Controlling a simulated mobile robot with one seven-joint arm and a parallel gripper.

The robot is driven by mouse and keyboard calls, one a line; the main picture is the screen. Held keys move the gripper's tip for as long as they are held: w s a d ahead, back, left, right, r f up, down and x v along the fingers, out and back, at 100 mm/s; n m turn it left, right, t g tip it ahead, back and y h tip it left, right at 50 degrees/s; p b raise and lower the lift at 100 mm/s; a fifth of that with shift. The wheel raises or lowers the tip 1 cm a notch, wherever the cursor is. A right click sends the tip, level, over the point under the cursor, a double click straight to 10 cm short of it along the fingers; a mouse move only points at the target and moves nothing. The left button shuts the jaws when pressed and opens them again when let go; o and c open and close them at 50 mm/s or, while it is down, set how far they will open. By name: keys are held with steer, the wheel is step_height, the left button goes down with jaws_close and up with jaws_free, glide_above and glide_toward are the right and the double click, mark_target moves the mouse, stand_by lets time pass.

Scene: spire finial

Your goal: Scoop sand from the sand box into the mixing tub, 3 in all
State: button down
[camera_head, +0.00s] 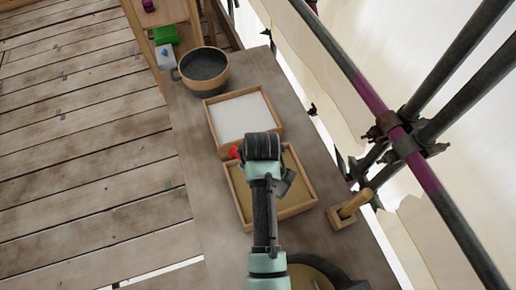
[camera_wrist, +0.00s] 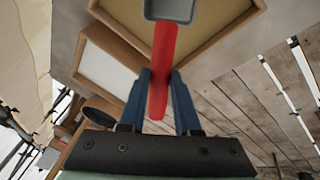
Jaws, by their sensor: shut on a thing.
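My gripper (camera_wrist: 160,100) is shut on the red handle (camera_wrist: 161,70) of a scoop with a grey head (camera_wrist: 170,8). A bit of red also shows beside my wrist in the head view (camera_head: 235,152). Whether the scoop holds sand cannot be seen. The scoop is over or near the sand box (camera_head: 303,209), a wooden-walled box of tan sand, partly hidden by my arm. The sand box also shows at the top of the wrist view (camera_wrist: 205,60). The mixing tub (camera_head: 205,84), dark inside with a tan rim, stands farther back on the bench, apart from the gripper.
A wooden box of white powder (camera_head: 240,115) stands between the sand box and the tub. A small wooden holder with a wooden handle (camera_head: 352,205) is to the right. Scaffold poles (camera_head: 395,140) rise at the right. Green (camera_head: 166,35) and white-blue items stand beyond the tub.

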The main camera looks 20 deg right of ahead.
steer(key=d+f+t+y+b, duration=0.1)
steer(key=d+f+y+b, duration=0.1)
steer(key=f+b, duration=0.7)
steer(key=shift+d+f+n+t, duration=0.25)
steer(key=shift+d+n+t, duration=0.15)
steer(key=shift+d, duration=0.1)
steer(key=shift+r, duration=0.1)
stand_by(0.8)
